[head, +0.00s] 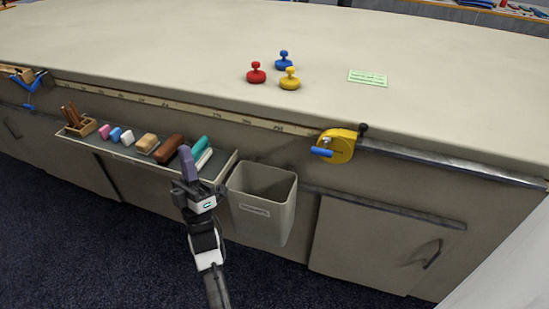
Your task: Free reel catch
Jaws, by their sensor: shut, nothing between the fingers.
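A yellow reel (338,147) is mounted at the table's front edge, right of the middle of the head view. A blue handle (321,152) sticks out from its left side. A small dark knob (363,127) shows at its upper right; I cannot tell whether this is the catch. My gripper (188,165) is shut and empty, in front of the right end of the tray. It is left of and lower than the reel, clearly apart from it. A purple piece shows at its end; I cannot tell whether it is my fingers or something behind them.
A tray (225,168) along the table front holds erasers, brushes and blocks. A grey bin (262,214) hangs between my gripper and the reel. Red (256,75), blue (284,61) and yellow (290,81) knobbed pieces and a green card (367,78) lie on the tabletop (150,45).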

